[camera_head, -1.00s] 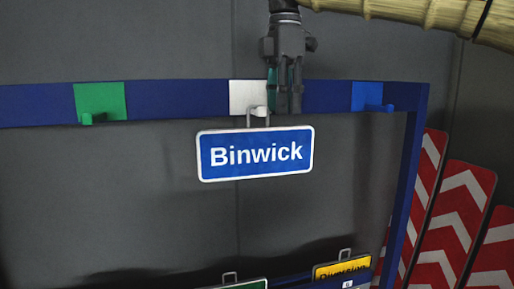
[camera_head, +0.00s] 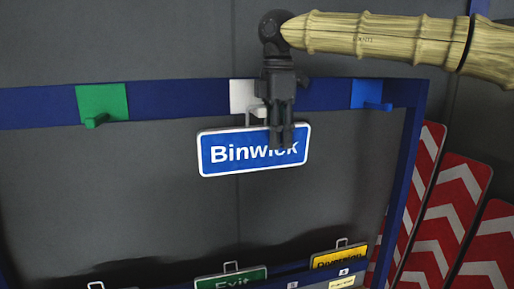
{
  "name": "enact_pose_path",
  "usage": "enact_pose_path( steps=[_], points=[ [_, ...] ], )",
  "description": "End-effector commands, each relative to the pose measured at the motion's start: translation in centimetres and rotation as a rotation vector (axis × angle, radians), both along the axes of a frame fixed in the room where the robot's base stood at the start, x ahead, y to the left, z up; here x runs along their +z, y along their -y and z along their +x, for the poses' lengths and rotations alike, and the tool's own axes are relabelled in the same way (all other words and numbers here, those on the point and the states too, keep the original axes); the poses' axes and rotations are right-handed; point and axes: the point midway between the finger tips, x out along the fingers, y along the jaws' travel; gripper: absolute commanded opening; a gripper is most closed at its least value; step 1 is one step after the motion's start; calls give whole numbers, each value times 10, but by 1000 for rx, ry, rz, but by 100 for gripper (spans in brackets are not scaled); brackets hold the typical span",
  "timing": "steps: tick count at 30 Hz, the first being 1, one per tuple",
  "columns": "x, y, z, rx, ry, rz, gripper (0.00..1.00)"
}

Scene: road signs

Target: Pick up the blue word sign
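The blue word sign (camera_head: 225,165) has a white border and reads "Binwick", with some letters near its right end covered by my fingers. It hangs by a small metal loop from the white hook (camera_head: 259,111) on the blue rail. My gripper (camera_head: 281,147) points down in front of the right half of the sign, fingertips over its lettering. The two fingers look close together from this angle; their gap and any contact with the sign cannot be made out. My fingers hide part of the loop's right side.
The blue rail (camera_head: 180,99) also carries a green hook (camera_head: 98,120) and a blue hook (camera_head: 375,105). Below stand a green Exit sign (camera_head: 215,283) and a yellow Diversion sign (camera_head: 340,258). Red-and-white chevron boards (camera_head: 445,225) lean at the right.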

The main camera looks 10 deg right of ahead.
Motion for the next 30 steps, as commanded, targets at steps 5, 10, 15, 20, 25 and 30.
enact_pose_path(
  steps=[5,10,15,20,25,30],
  points=[
    [1,1,-1,-1,2,0,30],
    [1,0,-1,0,2,0,0],
    [1,0,0,0,2,0,0],
    [0,1,-1,0,0,-1,0],
    [3,1,0,-1,1,-2,0],
    [13,0,0,-1,4,-1,0]
  ],
)
